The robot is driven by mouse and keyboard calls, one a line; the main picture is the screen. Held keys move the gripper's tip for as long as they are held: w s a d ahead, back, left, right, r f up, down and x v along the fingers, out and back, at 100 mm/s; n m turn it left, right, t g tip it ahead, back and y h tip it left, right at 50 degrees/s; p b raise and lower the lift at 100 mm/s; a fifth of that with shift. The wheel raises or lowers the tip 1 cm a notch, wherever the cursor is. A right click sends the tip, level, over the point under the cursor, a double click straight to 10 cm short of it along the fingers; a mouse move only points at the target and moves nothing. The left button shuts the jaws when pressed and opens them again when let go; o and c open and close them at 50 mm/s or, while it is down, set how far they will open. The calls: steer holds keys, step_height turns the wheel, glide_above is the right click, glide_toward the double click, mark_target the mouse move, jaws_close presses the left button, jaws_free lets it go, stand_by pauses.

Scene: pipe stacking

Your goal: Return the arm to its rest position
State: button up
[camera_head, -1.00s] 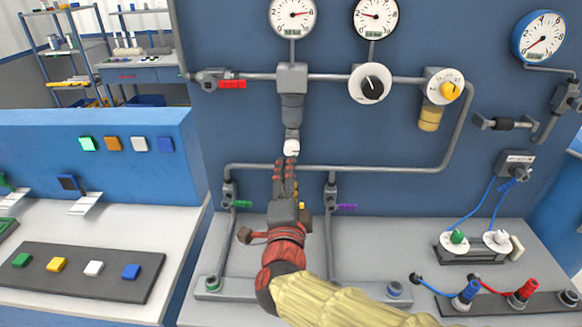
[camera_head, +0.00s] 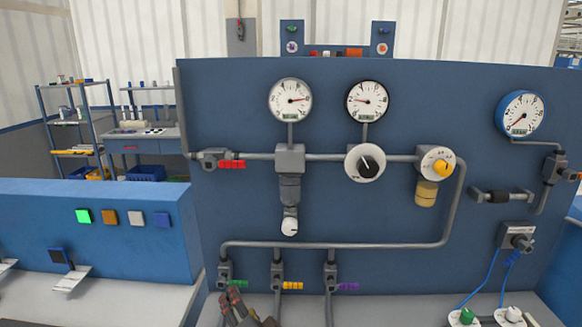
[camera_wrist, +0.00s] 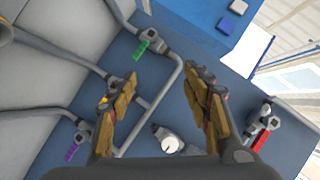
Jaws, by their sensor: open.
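My gripper (camera_head: 236,305) shows at the bottom edge of the head view, low in front of the pipe panel, left of the orange valve handle (camera_head: 292,286). Most of my arm is out of view below. In the wrist view my gripper (camera_wrist: 166,92) has its two fingers spread wide with nothing between them. The white-ended fitting (camera_head: 290,226) hangs under the pipe, apart from my gripper. It also shows in the wrist view (camera_wrist: 171,145), past the fingers.
The blue panel (camera_head: 330,220) carries pipes, gauges, a red valve handle (camera_head: 232,164), a green one (camera_head: 236,284) and a purple one (camera_head: 349,287). A blue box with several coloured buttons (camera_head: 84,216) stands left. Shelves (camera_head: 75,130) stand behind.

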steer(key=s+d+f+n+g+p, duration=0.1)
steer(key=s+d+n+g, duration=0.3)
steer(key=s, duration=0.3)
steer(key=s+d+f+n+g+p, duration=0.25)
steer(key=s+d+n, duration=0.2)
steer(key=s, duration=0.25)
steer(key=s+d+r+h+p, duration=0.1)
steer(key=s+d+r+h, duration=0.1)
steer(key=d, duration=0.5)
steer(key=s+d+r+m+h+p, duration=0.1)
steer(key=s+d+r, duration=0.1)
steer(key=d+r, duration=0.2)
steer(key=s+d+r+h+p, duration=0.1)
steer(key=s+d+r+h, duration=0.1)
steer(key=d, duration=0.8)
steer(key=shift+d+r+m+g+h+p, duration=0.2)
steer(key=shift+r+m+g+h+p, duration=0.2)
steer(key=shift+r, duration=0.45)
